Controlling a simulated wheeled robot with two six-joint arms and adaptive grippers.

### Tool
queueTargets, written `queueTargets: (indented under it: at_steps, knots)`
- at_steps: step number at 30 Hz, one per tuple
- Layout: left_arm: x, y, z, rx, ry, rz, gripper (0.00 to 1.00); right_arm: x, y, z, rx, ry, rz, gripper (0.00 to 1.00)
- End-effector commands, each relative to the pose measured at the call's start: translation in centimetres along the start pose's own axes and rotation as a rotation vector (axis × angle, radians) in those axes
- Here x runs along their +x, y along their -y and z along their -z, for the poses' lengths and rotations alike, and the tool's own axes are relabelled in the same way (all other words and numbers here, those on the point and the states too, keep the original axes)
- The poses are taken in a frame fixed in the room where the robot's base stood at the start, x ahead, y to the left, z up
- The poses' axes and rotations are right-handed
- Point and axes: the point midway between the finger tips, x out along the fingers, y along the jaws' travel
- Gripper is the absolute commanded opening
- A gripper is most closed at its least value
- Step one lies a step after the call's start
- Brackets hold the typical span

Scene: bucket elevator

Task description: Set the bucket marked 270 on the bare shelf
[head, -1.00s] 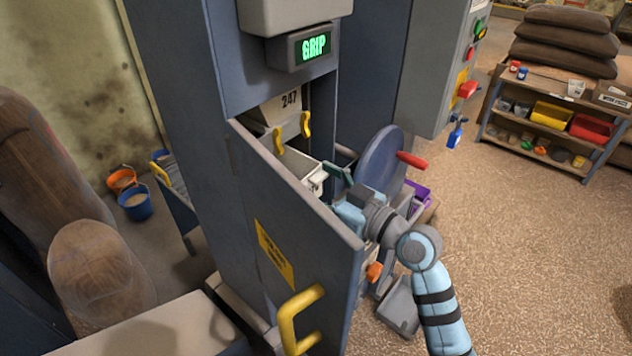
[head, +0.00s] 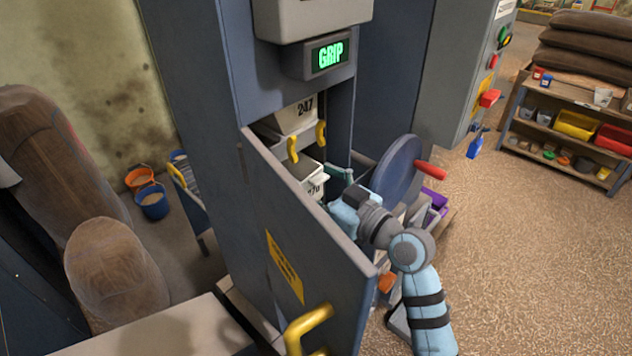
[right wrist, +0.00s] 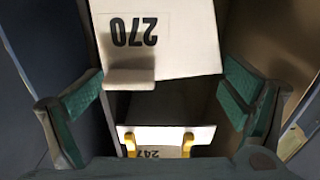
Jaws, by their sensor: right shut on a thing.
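The white bucket marked 270 (head: 314,187) is inside the narrow opening of the blue-grey elevator housing, partly hidden by the open door (head: 300,225). In the right wrist view the bucket (right wrist: 185,45) lies between the green fingers, its number upside down. My right gripper (head: 340,174) is shut on this bucket; the right wrist view shows its fingers (right wrist: 163,80) spread to the bucket's width. The bucket marked 247 (head: 296,115) sits above it, with yellow hooks (head: 320,133). I cannot make out the bare shelf. My left gripper is out of view.
The door's yellow handle (head: 308,325) juts out in front. A round blue-grey disc (head: 397,172) with a red handle (head: 430,170) is close right of my right gripper. A green GRIP sign (head: 330,55) hangs above. Open floor (head: 540,260) lies to the right.

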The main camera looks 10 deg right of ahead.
Motion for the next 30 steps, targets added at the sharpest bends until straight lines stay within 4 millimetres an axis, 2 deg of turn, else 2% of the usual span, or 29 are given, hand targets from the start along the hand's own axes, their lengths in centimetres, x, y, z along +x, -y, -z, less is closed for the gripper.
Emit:
queueTargets:
  at_steps: [7, 8, 14, 15, 16, 17, 30]
  knots:
    - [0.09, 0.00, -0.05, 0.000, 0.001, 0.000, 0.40, 0.24, 0.13, -0.08, 0.009, 0.001, 0.005, 0.53]
    - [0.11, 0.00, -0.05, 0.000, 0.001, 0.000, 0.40, 0.32, 0.13, -0.08, 0.009, 0.001, 0.004, 0.49]
    - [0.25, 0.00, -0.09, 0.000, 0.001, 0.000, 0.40, 0.91, 0.26, -0.11, 0.010, 0.001, 0.006, 0.48]
    - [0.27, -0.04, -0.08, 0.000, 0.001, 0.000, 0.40, 1.00, 0.26, -0.11, 0.010, 0.001, 0.006, 0.32]
    - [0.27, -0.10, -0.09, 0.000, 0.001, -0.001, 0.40, 1.02, 0.23, -0.10, 0.009, 0.001, 0.005, 0.11]
    - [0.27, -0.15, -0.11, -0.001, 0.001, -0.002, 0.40, 1.01, 0.18, -0.11, 0.008, 0.002, 0.003, 0.00]
    - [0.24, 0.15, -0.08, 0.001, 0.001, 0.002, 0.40, 0.77, -0.09, -0.13, 0.003, 0.003, -0.005, 0.00]
